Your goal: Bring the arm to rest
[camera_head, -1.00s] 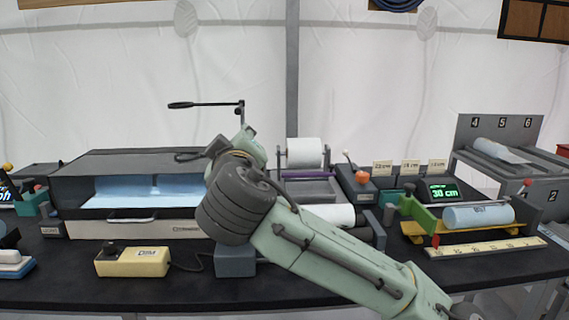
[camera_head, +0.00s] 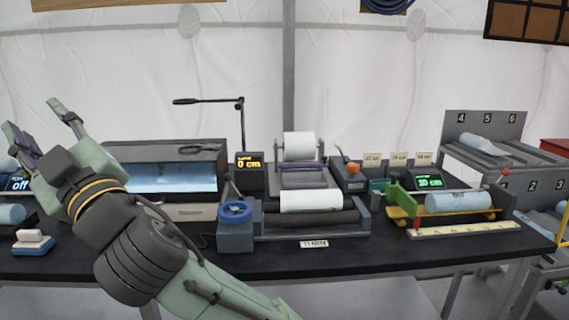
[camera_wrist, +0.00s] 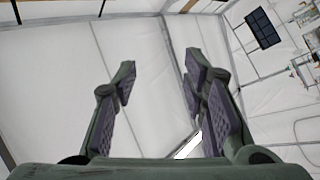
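My arm comes up from the lower middle of the head view and reaches to the upper left. My gripper (camera_head: 42,125) is raised at the left, its fingers pointing up and spread apart. In the wrist view my gripper (camera_wrist: 160,95) has its purple-padded fingers wide apart with nothing between them. The arm covers part of the left side of the table.
The black table (camera_head: 380,250) holds a lit grey box (camera_head: 185,212), a roller machine (camera_head: 360,217) with white rolls, and a blue roll (camera_head: 458,201) on a yellow cradle. A numbered rack (camera_head: 485,123) stands at right. Open air surrounds the gripper above the table.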

